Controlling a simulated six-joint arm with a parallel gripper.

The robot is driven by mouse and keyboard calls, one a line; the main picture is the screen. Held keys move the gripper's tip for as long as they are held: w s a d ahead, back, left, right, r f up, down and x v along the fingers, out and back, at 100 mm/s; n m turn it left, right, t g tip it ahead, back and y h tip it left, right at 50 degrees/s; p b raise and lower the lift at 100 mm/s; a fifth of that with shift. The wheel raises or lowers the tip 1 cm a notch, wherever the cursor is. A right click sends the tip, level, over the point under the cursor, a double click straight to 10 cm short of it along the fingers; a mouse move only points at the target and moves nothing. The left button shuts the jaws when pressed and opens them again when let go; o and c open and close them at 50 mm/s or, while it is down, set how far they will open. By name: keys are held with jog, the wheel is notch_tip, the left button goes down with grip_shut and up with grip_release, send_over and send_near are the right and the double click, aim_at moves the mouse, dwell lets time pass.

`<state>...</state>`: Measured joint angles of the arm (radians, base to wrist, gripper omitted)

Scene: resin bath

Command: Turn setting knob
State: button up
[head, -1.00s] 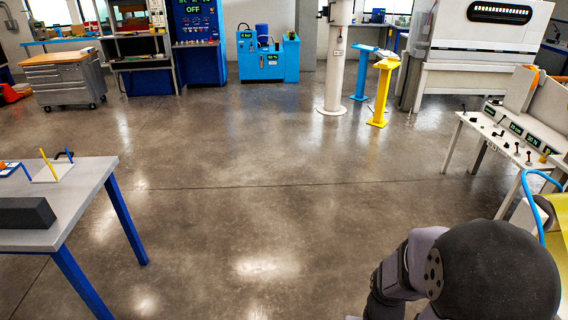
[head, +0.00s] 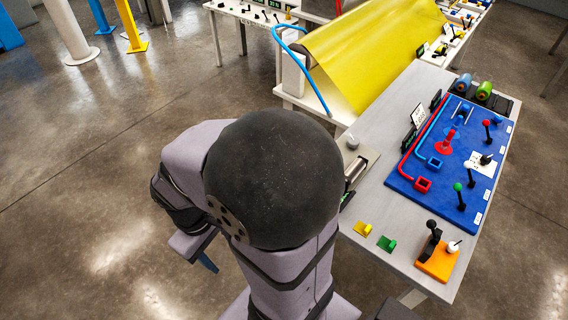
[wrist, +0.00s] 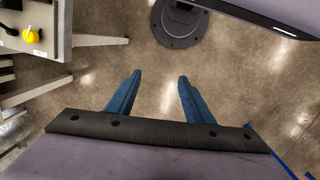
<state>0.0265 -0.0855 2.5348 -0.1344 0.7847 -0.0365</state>
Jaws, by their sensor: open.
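My gripper (wrist: 157,92) is open and empty, its two blue fingers apart over bare floor in the wrist view. In the head view one blue fingertip (head: 208,262) shows below my arm, left of the workbench (head: 388,185). I cannot tell which control is the setting knob. The bench bears a small round pale knob (head: 352,142) by a metal roller, a white-topped control (head: 453,246) on an orange block, and several levers on a blue panel (head: 430,192). The wrist view shows a yellow knob (wrist: 30,36) at upper left, apart from my gripper.
A yellow sheet (head: 375,50) slopes behind the bench, with a blue hose (head: 300,70) beside it. A yellow block (head: 362,229) and a green block (head: 386,243) sit at the near bench edge. Floor (head: 90,190) to the left is clear.

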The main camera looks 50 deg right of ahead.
jog(key=s+d+f+n+g+h+b, duration=0.2)
jog(key=s+d+f+n+h+b, duration=0.1)
jog(key=d+f+b, duration=0.45)
jog(key=shift+w+d+f+n+g+h+b, duration=0.25)
jog(key=shift+w+d+f+n+h+b, duration=0.45)
jog(key=shift+d+f+n+h+b, duration=2.5)
jog(key=shift+w+d+r+n+g+h+b, duration=0.3)
jog(key=shift+w+d+h+b, duration=0.7)
jog(key=shift+d+b, duration=4.55)
jog(key=shift+w+d+f+n+g+h+b, duration=0.35)
jog(key=shift+d+f+n+h+b, duration=1.8)
jog(key=shift+d, duration=4.95)
jog(key=shift+w+r+m+h+p, duration=0.1)
jog(key=shift+r+m+h+p, duration=0.2)
jog(key=shift+r+p, duration=0.2)
jog(key=shift+r, duration=0.1)
jog(key=c, duration=1.1)
